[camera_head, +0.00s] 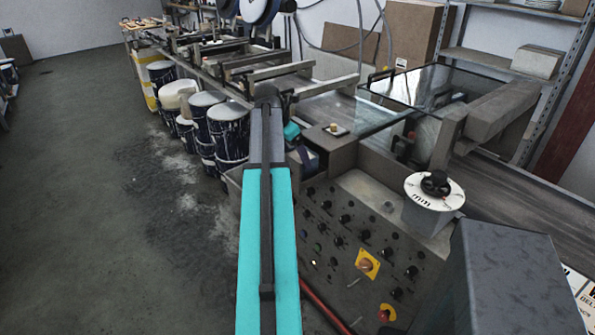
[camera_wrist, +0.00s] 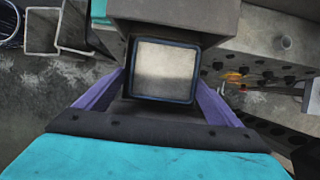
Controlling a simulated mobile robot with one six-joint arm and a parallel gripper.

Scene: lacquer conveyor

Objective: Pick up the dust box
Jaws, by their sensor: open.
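What looks like the dust box (camera_wrist: 165,70) is a square box with a dark blue rim and a pale beige face, seen from above in the wrist view. My gripper (camera_wrist: 162,88) has its two purple fingers apart, one on the left and one on the right of the box. I cannot tell whether the fingers touch its sides. In the head view my gripper (camera_head: 304,157) is small and partly hidden by my arm, beside the left end of the grey machine console (camera_head: 345,200). The box is hard to make out there.
The console bears knobs and a yellow switch plate (camera_head: 367,263). A small tray with a cork-like piece (camera_head: 334,129) and a white dial (camera_head: 434,192) sit on top. Several dark drums (camera_head: 228,130) stand left of my arm. The floor (camera_head: 100,200) farther left is open.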

